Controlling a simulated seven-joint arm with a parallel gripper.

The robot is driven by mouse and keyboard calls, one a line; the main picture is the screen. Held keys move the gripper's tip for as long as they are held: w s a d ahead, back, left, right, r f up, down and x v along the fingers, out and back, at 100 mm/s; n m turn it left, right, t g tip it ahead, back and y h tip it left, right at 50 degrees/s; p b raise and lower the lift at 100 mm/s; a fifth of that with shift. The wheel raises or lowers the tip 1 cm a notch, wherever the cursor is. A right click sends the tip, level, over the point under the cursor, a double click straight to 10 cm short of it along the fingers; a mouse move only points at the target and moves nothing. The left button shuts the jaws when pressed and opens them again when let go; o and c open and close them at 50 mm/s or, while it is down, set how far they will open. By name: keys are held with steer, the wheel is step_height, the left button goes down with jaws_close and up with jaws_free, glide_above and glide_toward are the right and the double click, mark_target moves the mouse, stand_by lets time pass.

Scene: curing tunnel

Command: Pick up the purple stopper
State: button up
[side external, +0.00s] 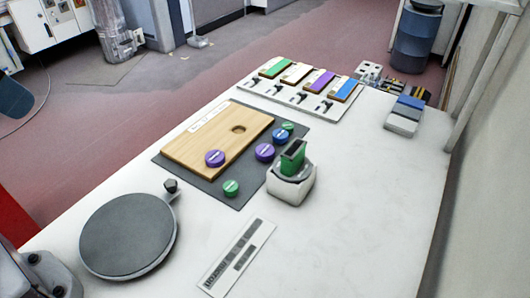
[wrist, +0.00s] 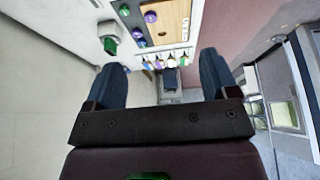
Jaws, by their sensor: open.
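In the side external view, one purple stopper (side external: 215,158) sits on the near part of a wooden board (side external: 190,145). A second purple stopper (side external: 264,152) stands on the dark mat (side external: 246,187) beside the board, close to a blue stopper (side external: 280,138) and a green stopper (side external: 288,127). Another green stopper (side external: 231,188) is at the mat's near side. The board has one round hole near its far right corner. In the wrist view, my gripper (wrist: 160,75) is open and empty, its fingers wide apart. A purple stopper (wrist: 150,17) shows beyond them, away from the fingers.
A white holder (side external: 291,190) with a green block stands right of the mat. A round grey plate (side external: 128,235) is at the near left. A label strip (side external: 237,257) lies in front. A row of coloured panels (side external: 302,84) is at the back.

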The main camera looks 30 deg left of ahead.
steer(key=w+d+f+m+g, duration=0.25)
steer(key=w+f, duration=0.65)
steer(key=w, duration=0.5)
steer(key=m+t+h, duration=0.3)
steer(key=m, duration=0.1)
glide_toward(265, 150)
steer(key=shift+g, duration=0.25)
steer(key=x, duration=0.4)
steer(key=shift+w+r, duration=0.2)
steer(key=shift+w, duration=0.1)
steer(key=shift+x, duration=2.7)
steer(key=shift+s+a, duration=0.1)
steer(key=shift+s, duration=0.05)
steer(key=c, duration=1)
